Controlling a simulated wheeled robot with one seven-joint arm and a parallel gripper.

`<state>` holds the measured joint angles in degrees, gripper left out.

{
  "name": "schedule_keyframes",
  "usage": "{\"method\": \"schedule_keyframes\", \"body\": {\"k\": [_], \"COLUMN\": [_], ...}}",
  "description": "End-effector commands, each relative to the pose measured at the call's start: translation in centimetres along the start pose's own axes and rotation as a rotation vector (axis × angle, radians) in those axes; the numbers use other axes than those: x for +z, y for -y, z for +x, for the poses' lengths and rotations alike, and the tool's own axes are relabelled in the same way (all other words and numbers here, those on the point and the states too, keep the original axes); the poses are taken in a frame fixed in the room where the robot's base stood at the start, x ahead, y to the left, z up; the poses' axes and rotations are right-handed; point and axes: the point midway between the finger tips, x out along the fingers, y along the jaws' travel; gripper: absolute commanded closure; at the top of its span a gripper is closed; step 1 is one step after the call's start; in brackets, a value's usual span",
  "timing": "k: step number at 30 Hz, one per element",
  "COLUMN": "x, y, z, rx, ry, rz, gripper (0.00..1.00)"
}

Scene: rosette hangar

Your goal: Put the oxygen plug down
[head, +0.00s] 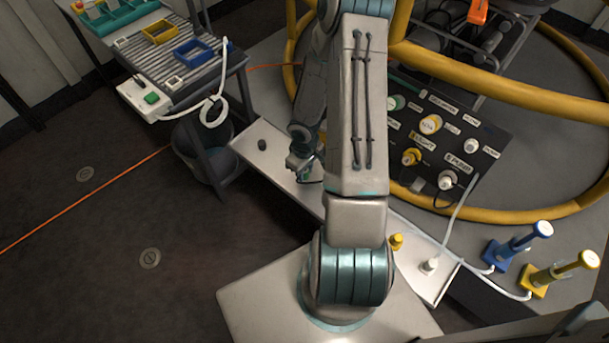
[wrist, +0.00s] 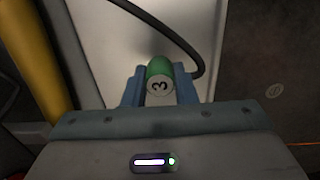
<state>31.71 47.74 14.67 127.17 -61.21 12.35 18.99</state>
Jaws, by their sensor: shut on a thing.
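My gripper (head: 303,168) hangs over the long white tray (head: 275,160) beside the panel stand. In the wrist view its blue-grey fingers (wrist: 160,92) are shut on a green plug (wrist: 159,72) with a black 3 on its pale end face. No name for the plug is readable. A dark cable (wrist: 165,28) curves past it over the pale tray surface (wrist: 105,45). In the head view my arm hides the middle of the tray, and the plug is too small to make out clearly. I cannot tell whether the plug touches the tray.
A small dark knob-like thing (head: 262,144) sits on the tray's left end. A yellow plug (head: 397,241) and a white plug (head: 430,265) stand at its right end. The labelled dark panel (head: 465,140) and yellow rail (head: 490,88) lie behind. A bin (head: 203,155) stands left.

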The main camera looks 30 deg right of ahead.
Motion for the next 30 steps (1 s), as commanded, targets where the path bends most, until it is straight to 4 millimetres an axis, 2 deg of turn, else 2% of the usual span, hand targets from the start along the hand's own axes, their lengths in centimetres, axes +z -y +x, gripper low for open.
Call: {"method": "schedule_keyframes", "body": {"k": [1,3,12,13,15,24,26,30], "x": [0.0,0.0,0.0,0.0,0.0,0.0,0.0,0.0], "y": [0.1,0.0,0.0,0.0,0.0,0.0,0.0,-0.1], "z": [1.3,1.9,1.9,1.8,1.8,1.6,1.1,-1.3], "rx": [-0.001,-0.001,0.0,0.0,0.0,0.0,0.0,0.002], "ry": [0.001,0.001,0.0,0.0,0.0,0.0,-0.001,-0.002], "rz": [-0.002,-0.002,0.0,0.0,0.0,0.0,0.0,0.002], "gripper": [1.0,1.0,1.0,0.67,0.53,0.53,0.53,0.53]}}
